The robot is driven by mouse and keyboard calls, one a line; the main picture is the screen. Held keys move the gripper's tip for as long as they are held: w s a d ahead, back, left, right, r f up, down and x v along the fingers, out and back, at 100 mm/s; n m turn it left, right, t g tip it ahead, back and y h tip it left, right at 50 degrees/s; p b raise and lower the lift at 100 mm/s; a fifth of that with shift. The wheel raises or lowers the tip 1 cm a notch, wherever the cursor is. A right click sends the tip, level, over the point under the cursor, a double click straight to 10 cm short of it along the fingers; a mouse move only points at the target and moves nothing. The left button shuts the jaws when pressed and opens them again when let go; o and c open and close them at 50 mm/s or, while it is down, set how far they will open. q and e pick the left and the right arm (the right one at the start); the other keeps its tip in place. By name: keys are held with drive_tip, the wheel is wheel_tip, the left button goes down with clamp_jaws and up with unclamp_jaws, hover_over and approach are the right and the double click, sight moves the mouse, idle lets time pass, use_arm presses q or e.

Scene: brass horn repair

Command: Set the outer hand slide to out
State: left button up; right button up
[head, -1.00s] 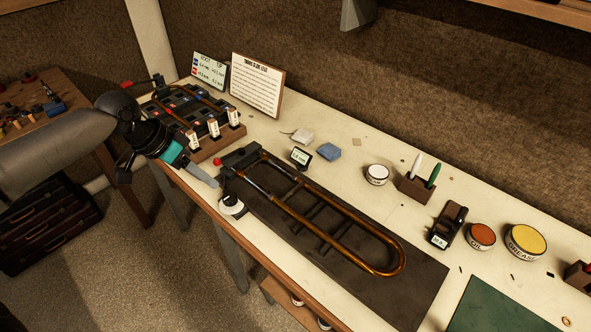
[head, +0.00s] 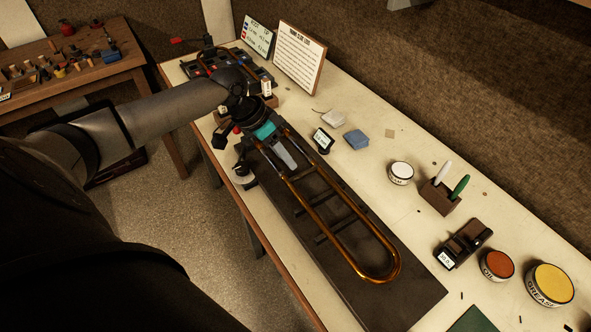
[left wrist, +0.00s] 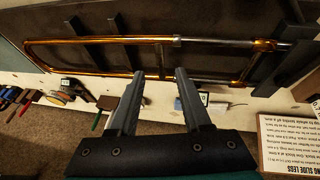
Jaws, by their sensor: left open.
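The outer hand slide (head: 376,280), a long brass U-shaped tube with crossbars, lies on a dark mat (head: 415,290) on the bench. In the left wrist view the brass slide (left wrist: 120,40) spans the upper part, with a bare silver length of tube (left wrist: 218,43) toward the right. My left gripper (head: 290,163) is over the upper end of the slide, between its legs in the head view. Its two fingers (left wrist: 158,74) are apart with nothing between them, their tips by the nearer tube. Whether they touch it cannot be told. My right gripper is not in view.
A small display (head: 322,140), a blue block (head: 356,139) and a white round tin (head: 401,172) stand right of the slide. A sign (head: 299,60) stands behind.

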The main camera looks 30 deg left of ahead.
sight(299, 175)
use_arm(q)
drive_tip(key=x, duration=0.6)
drive_tip(key=shift+w+f+b, duration=0.1)
drive_tip(key=shift+f+b, duration=0.15)
drive_tip(key=shift+b, duration=0.05)
clamp_jaws()
idle(1.1)
